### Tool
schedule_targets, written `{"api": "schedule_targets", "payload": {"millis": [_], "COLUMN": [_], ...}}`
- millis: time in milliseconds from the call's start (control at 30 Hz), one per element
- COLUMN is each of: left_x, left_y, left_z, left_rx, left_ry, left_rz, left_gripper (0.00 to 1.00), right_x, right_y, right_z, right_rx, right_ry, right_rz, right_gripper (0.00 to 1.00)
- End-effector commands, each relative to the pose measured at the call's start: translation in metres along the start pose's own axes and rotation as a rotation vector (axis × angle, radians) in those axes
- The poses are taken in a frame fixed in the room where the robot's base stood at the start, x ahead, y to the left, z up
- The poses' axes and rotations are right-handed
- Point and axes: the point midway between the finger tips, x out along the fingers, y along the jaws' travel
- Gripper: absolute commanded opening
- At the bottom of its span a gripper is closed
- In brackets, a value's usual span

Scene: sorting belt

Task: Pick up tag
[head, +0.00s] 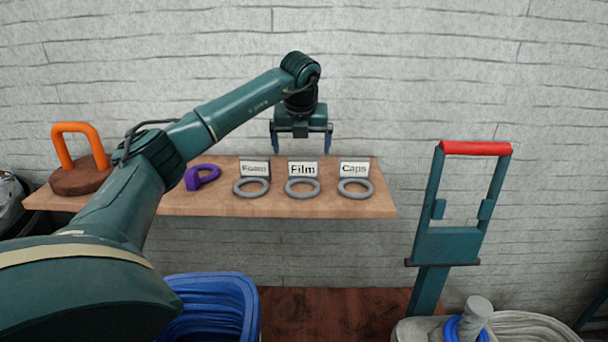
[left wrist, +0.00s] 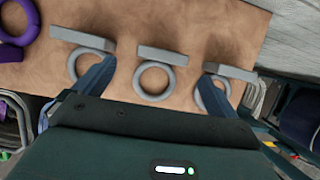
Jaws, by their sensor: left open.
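Three tags with grey rings stand in a row on the wooden shelf (head: 225,200): the Foam tag (head: 255,168), the Film tag (head: 303,169) and the Caps tag (head: 354,168). My left gripper (head: 301,146) is open and empty, fingers pointing down, and appears above and behind the Film tag in the head view. In the left wrist view, the left gripper (left wrist: 157,72) has its fingers spread on either side of the middle tag (left wrist: 161,55) and its ring (left wrist: 153,92). The fingers partly cover the two outer rings. My right gripper is not in view.
A purple ring-shaped piece (head: 203,177) lies left of the tags. An orange handle on a brown round base (head: 78,160) stands at the shelf's left end. A blue crate (head: 250,305) is below. A teal frame with a red bar (head: 475,148) stands at right.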

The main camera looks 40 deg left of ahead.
Motion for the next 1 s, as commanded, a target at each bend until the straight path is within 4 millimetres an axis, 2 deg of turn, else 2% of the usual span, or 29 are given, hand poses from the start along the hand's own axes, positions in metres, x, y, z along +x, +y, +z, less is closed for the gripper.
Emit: {"api": "schedule_targets", "payload": {"millis": [100, 367, 600, 733, 933, 1000], "left_x": [0.018, 0.038, 0.073, 0.08, 0.081, 0.08], "left_y": [-0.001, -0.001, -0.003, -0.003, -0.003, -0.003], "left_z": [-0.001, -0.003, -0.006, -0.007, -0.006, -0.006], "left_rx": [0.002, 0.003, 0.002, 0.004, 0.004, 0.003], "left_ry": [0.003, 0.003, 0.003, 0.001, 0.0, 0.0], "left_rz": [0.001, 0.0, -0.001, -0.002, -0.003, -0.003], "left_gripper": [0.96, 0.96, 0.96, 0.96, 0.96, 0.91], "right_x": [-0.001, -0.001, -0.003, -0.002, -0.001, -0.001], "right_y": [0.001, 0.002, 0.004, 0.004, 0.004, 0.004], "right_z": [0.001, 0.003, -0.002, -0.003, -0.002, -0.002], "right_rx": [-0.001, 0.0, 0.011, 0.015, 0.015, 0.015], "right_ry": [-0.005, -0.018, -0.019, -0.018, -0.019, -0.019], "right_rz": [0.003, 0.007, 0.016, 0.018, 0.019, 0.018], "right_gripper": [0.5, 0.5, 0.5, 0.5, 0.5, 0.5]}}
